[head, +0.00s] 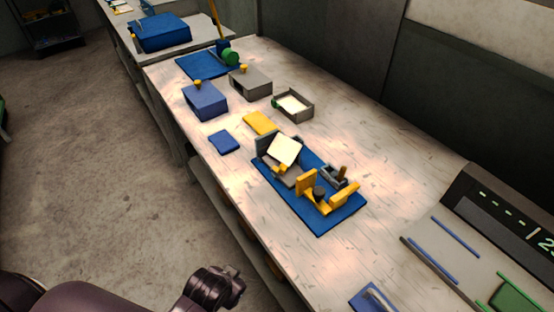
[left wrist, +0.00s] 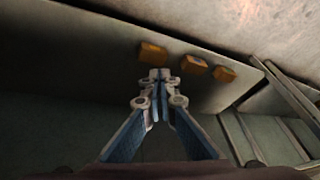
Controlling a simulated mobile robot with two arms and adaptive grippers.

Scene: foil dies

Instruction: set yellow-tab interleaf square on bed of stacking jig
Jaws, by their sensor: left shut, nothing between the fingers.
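The stacking jig appears to be the grey and yellow fixture on a blue base plate (head: 318,222) on the bench. A cream square (head: 284,150) lies tilted at its grey back-left part. A small yellow piece (head: 281,169) shows at its lower edge; I cannot tell whether this is an interleaf tab. Another pale sheet (head: 292,104) lies in a grey open tray (head: 305,114) further back. My left gripper is shut and empty in the left wrist view (left wrist: 158,76), away from the jig. In the head view my dark arm shows at the bottom, below the bench's front edge. My right gripper is out of view.
Blue (head: 204,101) and grey (head: 250,83) boxes with yellow knobs stand behind the jig. A yellow slab (head: 259,122) and blue slab (head: 224,142) lie nearby. A scale-like device (head: 510,215) is at right. Orange blocks (left wrist: 195,65) lie beyond my left fingertips.

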